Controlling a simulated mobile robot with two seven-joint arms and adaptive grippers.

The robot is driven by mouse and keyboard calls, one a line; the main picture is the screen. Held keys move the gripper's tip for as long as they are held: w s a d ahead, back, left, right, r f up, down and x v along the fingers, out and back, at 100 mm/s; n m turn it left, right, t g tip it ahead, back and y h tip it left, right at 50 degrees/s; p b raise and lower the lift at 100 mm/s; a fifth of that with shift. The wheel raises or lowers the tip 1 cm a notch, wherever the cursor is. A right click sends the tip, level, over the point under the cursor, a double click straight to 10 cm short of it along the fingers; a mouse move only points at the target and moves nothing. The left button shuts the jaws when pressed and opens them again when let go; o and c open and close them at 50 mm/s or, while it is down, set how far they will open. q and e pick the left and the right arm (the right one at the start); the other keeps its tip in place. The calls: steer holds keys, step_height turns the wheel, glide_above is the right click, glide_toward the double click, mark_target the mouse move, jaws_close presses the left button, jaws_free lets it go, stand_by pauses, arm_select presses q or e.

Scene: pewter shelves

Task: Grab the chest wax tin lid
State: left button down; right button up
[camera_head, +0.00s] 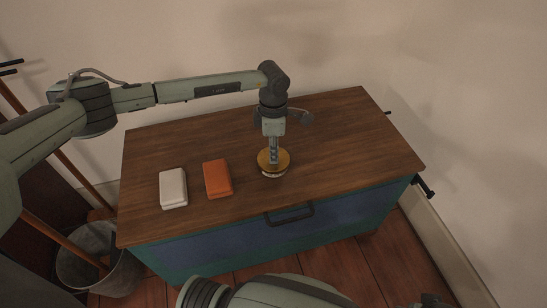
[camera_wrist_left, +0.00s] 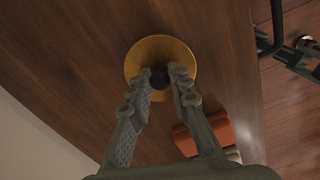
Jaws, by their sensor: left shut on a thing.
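The wax tin lid (camera_head: 265,158) is round and golden. It sits over a pale tin (camera_head: 275,174) on the wooden chest top (camera_head: 330,140), and I cannot tell whether it is raised from the tin. In the left wrist view the lid (camera_wrist_left: 160,44) has a dark knob (camera_wrist_left: 159,78) at its middle. My left gripper (camera_head: 273,155) points straight down over the lid. In the wrist view its fingers (camera_wrist_left: 161,76) are shut on the knob from both sides.
An orange block (camera_head: 217,178) and a white block (camera_head: 172,187) lie left of the tin. The chest has a dark front handle (camera_head: 290,215) and a side handle (camera_head: 425,187). A metal bucket (camera_head: 98,270) stands at its left. The right part of the top is clear.

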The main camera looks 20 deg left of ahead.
arm_select(q)
steer(key=shift+s+a+f, duration=0.1)
steer(key=shift+s+f, duration=0.25)
steer(key=shift+f, duration=0.05)
steer(key=shift+r, duration=0.15)
